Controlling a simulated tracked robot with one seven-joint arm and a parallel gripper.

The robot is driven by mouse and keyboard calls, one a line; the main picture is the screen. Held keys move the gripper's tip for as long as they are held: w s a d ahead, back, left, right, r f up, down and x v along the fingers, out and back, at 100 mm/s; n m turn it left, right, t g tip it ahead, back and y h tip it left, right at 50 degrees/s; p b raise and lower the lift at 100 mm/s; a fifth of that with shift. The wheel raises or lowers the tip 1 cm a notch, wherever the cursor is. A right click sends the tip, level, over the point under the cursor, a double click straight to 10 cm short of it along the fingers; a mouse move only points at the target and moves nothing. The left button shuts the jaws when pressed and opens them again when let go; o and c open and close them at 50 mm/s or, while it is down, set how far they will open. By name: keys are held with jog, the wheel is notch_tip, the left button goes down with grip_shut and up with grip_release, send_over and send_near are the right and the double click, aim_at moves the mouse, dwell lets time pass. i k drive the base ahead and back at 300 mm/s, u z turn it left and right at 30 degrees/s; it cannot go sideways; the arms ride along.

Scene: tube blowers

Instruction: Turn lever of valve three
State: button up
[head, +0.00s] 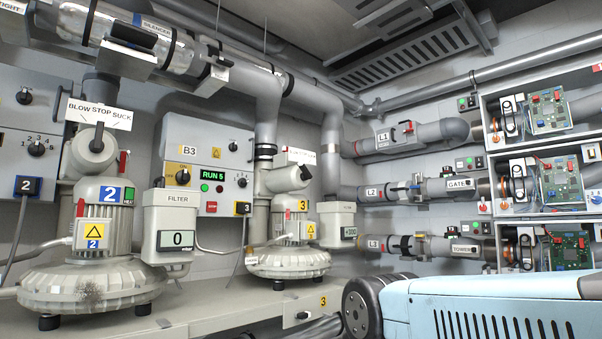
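Blower 3 (290,262) stands right of centre, with a yellow plate marked 3. On top of it is a grey valve body (281,181) with a dark lever (305,173) at its right side, below a small white label (301,156) too small to read surely. The lever seems tilted to the right. Pipe L3 (374,243) on the right wall also carries a dark fitting (406,245); I cannot tell whether it has a lever. My gripper is not in view; a light blue part of my arm fills the lower right.
Blower 2 (90,260) stands at left, its valve labelled BLOW STOP SUCK (98,113). Control box B3 (207,165) reads RUN 5. Filter boxes (170,228) flank the blowers. Racks with circuit boards (560,185) stand at right.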

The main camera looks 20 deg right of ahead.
aim_at(306, 174)
jog(key=i, duration=0.85)
jog(key=u, duration=0.05)
